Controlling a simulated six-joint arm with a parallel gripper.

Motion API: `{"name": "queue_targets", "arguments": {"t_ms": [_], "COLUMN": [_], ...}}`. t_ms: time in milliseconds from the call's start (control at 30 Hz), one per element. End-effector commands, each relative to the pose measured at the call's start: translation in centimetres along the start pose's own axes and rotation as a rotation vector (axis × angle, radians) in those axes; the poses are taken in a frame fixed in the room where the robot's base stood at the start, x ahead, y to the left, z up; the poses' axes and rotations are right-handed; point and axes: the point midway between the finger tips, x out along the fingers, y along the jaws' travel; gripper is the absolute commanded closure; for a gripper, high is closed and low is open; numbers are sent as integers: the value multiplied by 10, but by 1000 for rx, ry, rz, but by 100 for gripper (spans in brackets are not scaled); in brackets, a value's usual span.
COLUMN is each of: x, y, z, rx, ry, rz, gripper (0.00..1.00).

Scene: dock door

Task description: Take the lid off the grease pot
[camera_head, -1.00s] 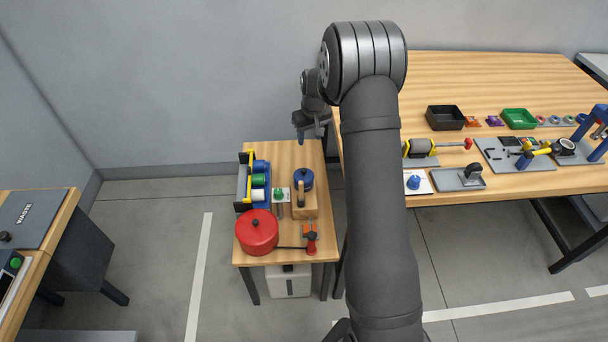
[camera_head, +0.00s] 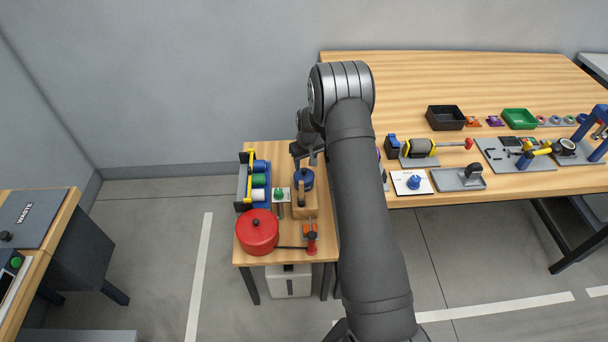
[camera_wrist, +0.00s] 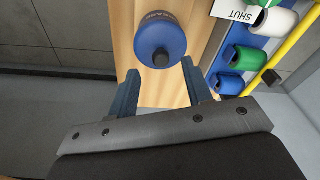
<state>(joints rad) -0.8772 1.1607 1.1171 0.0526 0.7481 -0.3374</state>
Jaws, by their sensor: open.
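A blue round pot (camera_head: 305,182) with a blue lid and a dark knob stands on the small wooden table. In the wrist view the blue pot (camera_wrist: 148,28) shows ahead of the fingers, with its dark knob (camera_wrist: 161,59) near the gap between the fingertips.
A red lidded pot (camera_head: 257,232) stands at the table's front left. A rack with blue, green and white spools (camera_head: 258,181) is left of the blue pot. A wooden block (camera_head: 304,206) is in front of it. A large workbench (camera_head: 450,85) stands to the right.

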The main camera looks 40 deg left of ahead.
Motion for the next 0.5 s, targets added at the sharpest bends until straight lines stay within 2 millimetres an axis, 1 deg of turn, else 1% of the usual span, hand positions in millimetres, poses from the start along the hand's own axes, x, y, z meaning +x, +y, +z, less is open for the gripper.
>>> {"name": "queue_targets", "arguments": {"t_ms": [33,200,300,500], "x": [9,30,36,37], "y": [-1,-1,-1,-1], "z": [-1,-2,-2,-2], "rx": [-1,0,0,0], "ry": [-2,-3,-1,0], "rz": [-1,-1,0,0], "gripper": [54,54,54,54]}}
